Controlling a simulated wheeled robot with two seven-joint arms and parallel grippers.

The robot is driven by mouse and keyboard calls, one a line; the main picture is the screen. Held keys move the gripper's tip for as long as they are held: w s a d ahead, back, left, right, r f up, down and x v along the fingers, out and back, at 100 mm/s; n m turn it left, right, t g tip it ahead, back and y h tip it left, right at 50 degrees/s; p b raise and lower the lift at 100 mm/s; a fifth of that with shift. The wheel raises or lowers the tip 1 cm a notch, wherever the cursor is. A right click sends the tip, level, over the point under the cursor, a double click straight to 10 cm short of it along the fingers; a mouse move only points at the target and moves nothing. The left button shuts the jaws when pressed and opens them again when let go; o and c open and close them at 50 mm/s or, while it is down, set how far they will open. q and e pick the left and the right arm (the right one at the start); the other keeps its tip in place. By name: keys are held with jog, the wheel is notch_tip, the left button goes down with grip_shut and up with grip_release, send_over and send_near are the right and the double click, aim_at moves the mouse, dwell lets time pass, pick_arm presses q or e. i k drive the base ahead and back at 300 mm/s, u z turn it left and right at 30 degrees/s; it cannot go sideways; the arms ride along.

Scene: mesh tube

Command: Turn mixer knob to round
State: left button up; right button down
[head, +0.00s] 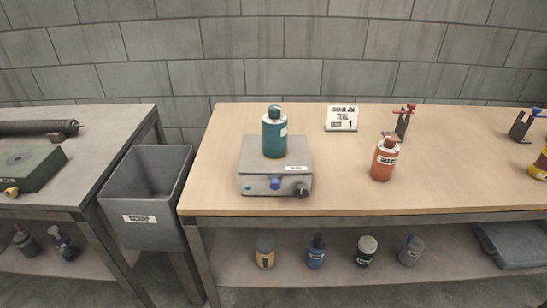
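A grey box-shaped mixer (257,177) stands on the wooden table near its left front edge. A teal bottle (274,137) with a pale label stands upright on top of it. The mixer's front face has a blue knob (276,183) near the middle and a dark knob (302,191) at the right corner. A small white label (296,168) sits above the dark knob. The markings around the knobs are too small to read, so I cannot tell which setting either knob points to. Neither of my grippers is in view.
On the wooden table (340,194), a red bottle (384,160), a white sign (342,118) and a clamp with a red top (404,122) stand right of the mixer. A grey bin (146,200) hangs in the gap to the left. The tabletop between mixer and red bottle is clear.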

aim_at(300, 190)
jog(key=z, duration=1)
jog(key=k, duration=0.85)
jog(key=u, duration=1.3)
jog(key=i, duration=0.5)
jog(key=u, duration=0.05)
